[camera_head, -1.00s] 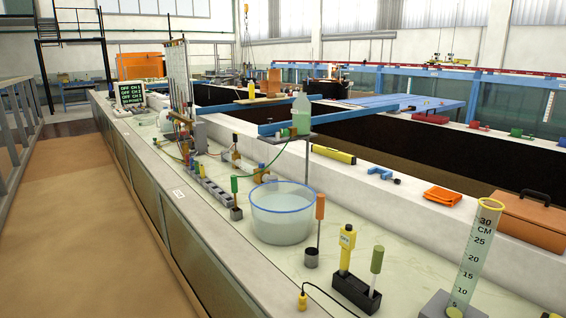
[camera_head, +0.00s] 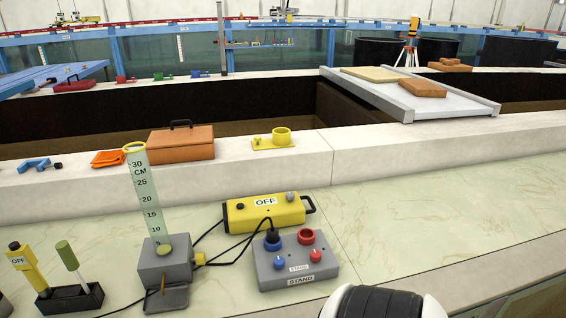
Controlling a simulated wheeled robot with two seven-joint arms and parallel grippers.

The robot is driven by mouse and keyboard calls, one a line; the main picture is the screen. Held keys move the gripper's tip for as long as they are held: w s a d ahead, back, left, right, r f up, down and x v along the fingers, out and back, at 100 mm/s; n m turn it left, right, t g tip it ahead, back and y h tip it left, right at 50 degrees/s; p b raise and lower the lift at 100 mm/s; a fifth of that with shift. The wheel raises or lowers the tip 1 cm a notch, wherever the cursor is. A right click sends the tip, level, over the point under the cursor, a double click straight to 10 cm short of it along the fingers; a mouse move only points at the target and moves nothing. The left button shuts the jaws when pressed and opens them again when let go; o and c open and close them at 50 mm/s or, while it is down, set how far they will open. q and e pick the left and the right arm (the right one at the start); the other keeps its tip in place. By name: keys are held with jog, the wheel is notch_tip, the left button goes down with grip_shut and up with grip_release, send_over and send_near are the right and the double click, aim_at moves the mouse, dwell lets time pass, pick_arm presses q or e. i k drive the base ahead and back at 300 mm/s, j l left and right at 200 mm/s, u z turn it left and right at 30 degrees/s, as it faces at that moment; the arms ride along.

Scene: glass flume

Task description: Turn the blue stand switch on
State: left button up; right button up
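A grey box labelled STAND (camera_head: 296,272) sits on the pale bench top, right of centre. On its front left is a small blue switch (camera_head: 279,263), and a small red switch (camera_head: 315,256) is to its right. Behind them are a blue socket (camera_head: 272,244) with a black plug and cable in it, and an open red socket (camera_head: 306,237). The blue switch's on or off position is too small to tell. Neither gripper shows; a white and black part at the bottom edge appears to be my arm, in front and right of the box.
A yellow case labelled OFF (camera_head: 265,211) lies just behind the grey box. A tall measuring cylinder (camera_head: 145,200) on a grey base (camera_head: 165,265) stands to the left, with black cables between. The bench right of the box is clear.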

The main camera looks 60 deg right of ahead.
aim_at(278, 262)
jog(key=z, duration=2.05)
jog(key=l, duration=0.2)
jog(key=u, duration=0.05)
